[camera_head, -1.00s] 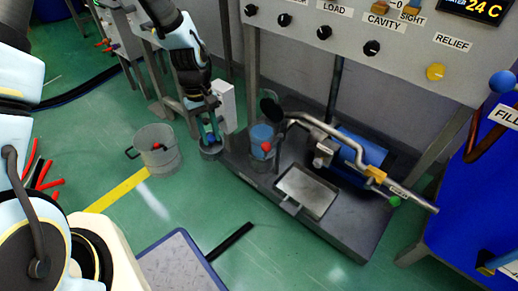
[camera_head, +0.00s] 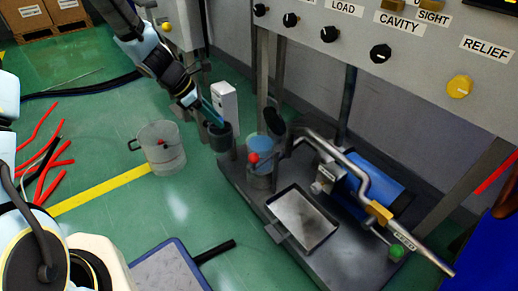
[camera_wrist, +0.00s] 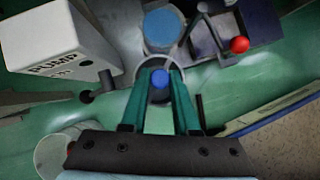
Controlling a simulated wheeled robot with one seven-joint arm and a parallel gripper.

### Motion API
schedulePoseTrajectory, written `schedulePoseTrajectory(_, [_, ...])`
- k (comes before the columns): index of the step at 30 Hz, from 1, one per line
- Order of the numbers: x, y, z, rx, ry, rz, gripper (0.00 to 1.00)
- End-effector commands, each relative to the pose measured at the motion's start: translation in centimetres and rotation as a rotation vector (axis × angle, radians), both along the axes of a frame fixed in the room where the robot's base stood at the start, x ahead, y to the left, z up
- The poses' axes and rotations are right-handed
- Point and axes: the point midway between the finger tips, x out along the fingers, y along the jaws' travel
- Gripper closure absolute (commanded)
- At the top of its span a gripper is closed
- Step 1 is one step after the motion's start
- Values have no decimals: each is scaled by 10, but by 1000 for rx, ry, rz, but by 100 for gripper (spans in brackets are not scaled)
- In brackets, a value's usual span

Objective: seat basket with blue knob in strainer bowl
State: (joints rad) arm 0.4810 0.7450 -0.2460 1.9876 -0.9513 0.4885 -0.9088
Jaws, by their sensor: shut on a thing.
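My gripper (camera_head: 212,115) points down beside the white pump box, over a dark grey cup (camera_head: 220,141), which looks like the strainer bowl. In the wrist view, the teal fingers (camera_wrist: 160,92) are shut on the blue knob (camera_wrist: 160,77). A grey round rim (camera_wrist: 143,66) surrounds the knob there. The basket's body below the knob is hidden by the fingers and the cup wall. I cannot tell how deep it sits.
The pump box (camera_head: 223,101) stands close behind the gripper. A clear cylinder with blue inside (camera_head: 261,145) and a red ball (camera_head: 254,158) are to the right. A clear bucket (camera_head: 163,150) stands on the floor at left. A metal tray (camera_head: 302,218) lies on the dark base.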

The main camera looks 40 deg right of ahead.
Motion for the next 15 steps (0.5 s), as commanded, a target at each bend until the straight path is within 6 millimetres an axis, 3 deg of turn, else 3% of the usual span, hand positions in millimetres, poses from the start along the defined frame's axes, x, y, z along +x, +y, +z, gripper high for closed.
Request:
schedulePoseTrajectory(6, [-26,-53,-3,-1,-3,-6,100])
schedulePoseTrajectory(15, [-54,-111,-2,-1,-2,-6,100])
